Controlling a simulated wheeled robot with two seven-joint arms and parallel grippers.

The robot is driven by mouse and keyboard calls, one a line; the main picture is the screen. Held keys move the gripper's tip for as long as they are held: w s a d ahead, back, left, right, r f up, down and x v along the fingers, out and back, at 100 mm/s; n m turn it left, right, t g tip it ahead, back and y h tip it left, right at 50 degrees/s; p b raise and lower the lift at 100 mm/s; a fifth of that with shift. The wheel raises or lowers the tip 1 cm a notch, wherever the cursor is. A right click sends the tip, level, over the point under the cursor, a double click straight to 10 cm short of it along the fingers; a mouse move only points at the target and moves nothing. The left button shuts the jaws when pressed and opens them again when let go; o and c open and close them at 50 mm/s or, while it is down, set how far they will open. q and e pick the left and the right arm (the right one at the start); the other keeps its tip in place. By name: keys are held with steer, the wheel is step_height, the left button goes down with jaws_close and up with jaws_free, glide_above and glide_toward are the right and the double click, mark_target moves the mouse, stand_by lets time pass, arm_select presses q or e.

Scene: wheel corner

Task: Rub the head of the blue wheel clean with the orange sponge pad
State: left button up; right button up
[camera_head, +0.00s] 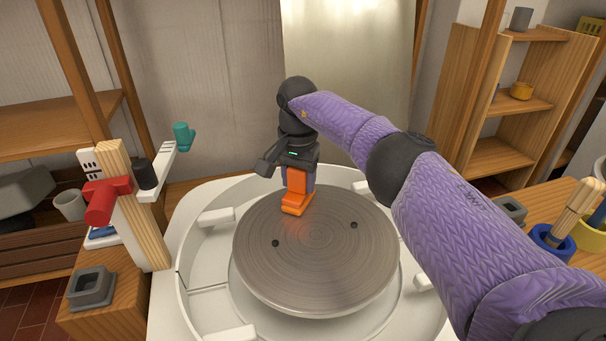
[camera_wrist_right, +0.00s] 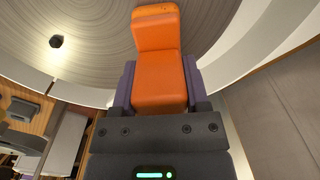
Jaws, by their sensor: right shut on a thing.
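The orange sponge pad (camera_head: 296,192) is gripped in my right gripper (camera_head: 299,174), at the far side of the wheel head. The pad (camera_wrist_right: 159,75) also shows in the right wrist view between the two purple fingers, its foot over the wheel surface. I cannot tell for sure whether it touches the disc. The wheel head (camera_head: 320,262) is a round, grey, ringed disc, not blue in these pictures. Two small dark pegs or spots show on it; one dark stud (camera_wrist_right: 57,41) shows in the wrist view. My left gripper is not in view.
A white splash pan (camera_head: 190,235) with raised walls surrounds the wheel. At left stands a wooden post (camera_head: 137,200) with red, white and teal parts. At right are a wooden shelf (camera_head: 500,105) and a blue pot (camera_head: 552,240) with tools.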

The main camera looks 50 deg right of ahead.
steer(key=shift+w+a, duration=0.2)
steer(key=shift+a, duration=0.15)
steer(key=shift+s+d+f, duration=0.1)
steer(key=shift+s+d, duration=0.4)
steer(key=shift+d, duration=0.3)
steer(key=shift+a, duration=0.1)
steer(key=shift+w+a, duration=0.35)
steer(key=shift+a, duration=0.1)
steer(key=shift+w+a, duration=0.15)
steer(key=shift+a, duration=0.1)
